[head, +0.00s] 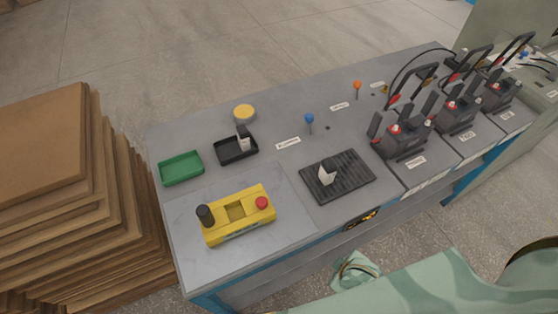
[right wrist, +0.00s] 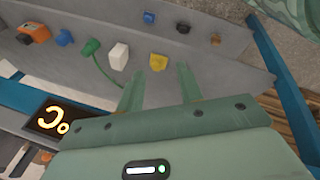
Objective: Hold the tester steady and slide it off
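A yellow box (head: 238,215) with a black knob, a red button and a square recess looks like the tester. It sits on a pale panel at the near left of the bench in the head view, with no gripper touching it. My right gripper (right wrist: 160,88) shows in the right wrist view, its two fingers apart with nothing between them. It faces a grey surface with small coloured parts, among them a white block (right wrist: 119,55) and a yellow piece (right wrist: 158,62), which lie beyond the fingertips. My left gripper is not in either view.
A green tray (head: 181,168), a black tray (head: 226,156) and a ribbed black mat (head: 352,188) lie on the bench. Several dark clamp-like units (head: 400,136) stand at the right. Stacked brown boards (head: 45,130) stand left of the bench. A lit display (right wrist: 60,127) shows below.

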